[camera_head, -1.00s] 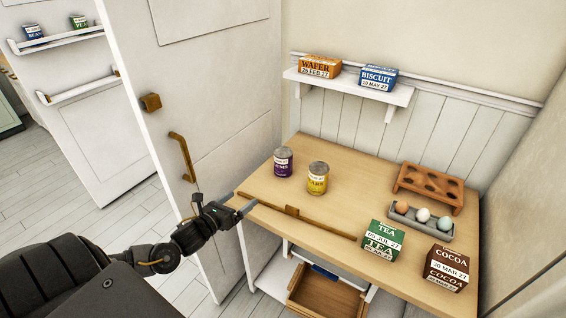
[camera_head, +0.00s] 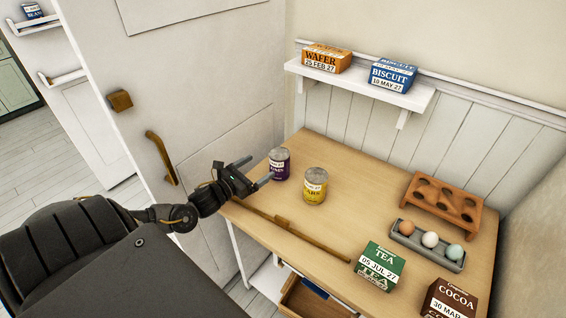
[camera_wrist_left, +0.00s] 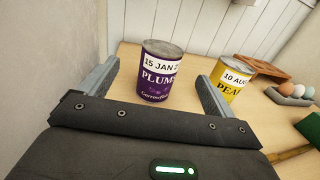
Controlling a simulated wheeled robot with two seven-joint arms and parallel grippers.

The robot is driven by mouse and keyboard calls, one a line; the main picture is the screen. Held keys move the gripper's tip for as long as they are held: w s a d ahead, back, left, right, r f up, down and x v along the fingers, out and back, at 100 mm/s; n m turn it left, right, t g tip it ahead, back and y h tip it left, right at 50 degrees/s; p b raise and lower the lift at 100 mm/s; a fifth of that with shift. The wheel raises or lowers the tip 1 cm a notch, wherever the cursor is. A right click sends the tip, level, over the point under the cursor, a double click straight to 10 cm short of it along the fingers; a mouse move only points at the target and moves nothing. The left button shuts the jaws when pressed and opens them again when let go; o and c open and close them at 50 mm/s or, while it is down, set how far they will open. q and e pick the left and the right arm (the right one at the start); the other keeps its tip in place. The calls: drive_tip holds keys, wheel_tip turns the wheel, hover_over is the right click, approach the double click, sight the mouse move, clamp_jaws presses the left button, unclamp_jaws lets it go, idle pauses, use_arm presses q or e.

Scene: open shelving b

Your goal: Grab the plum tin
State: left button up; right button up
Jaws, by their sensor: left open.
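The plum tin (camera_head: 279,163) is a purple can with a grey lid, upright near the left edge of the wooden worktop. It also shows in the left wrist view (camera_wrist_left: 158,80), with a white date strip and the word PLUMS. My left gripper (camera_head: 257,172) is open just left of the tin. In the left wrist view the tin stands ahead, between the lines of the two open fingers (camera_wrist_left: 152,84); I cannot tell whether it is within their reach. My right gripper is not in view.
A yellow tin (camera_head: 314,186) stands close to the right of the plum tin, just outside the right finger in the wrist view. A wooden strip (camera_head: 282,224) lies along the worktop's front. Tea (camera_head: 380,266), an egg tray (camera_head: 428,247) and cocoa (camera_head: 449,301) stand farther right.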

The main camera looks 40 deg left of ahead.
sight(279, 156)
use_arm(q)
drive_tip(key=w, duration=0.4)
drive_tip(key=shift+d+p, duration=0.15)
drive_tip(key=shift+p, duration=0.15)
drive_tip(key=shift+w, duration=0.35)
drive_tip(key=shift+w+d, duration=0.1)
drive_tip(key=shift+w, duration=0.25)
drive_tip(key=w, duration=0.1)
drive_tip(key=w+p, duration=0.1)
drive_tip(key=w, duration=0.1)
drive_tip(key=w+d, duration=0.1)
drive_tip(key=shift+w+f+p, duration=0.25)
drive_tip(key=shift+w+p, duration=0.05)
drive_tip(key=shift+p, duration=0.1)
drive_tip(key=c, duration=1.4)
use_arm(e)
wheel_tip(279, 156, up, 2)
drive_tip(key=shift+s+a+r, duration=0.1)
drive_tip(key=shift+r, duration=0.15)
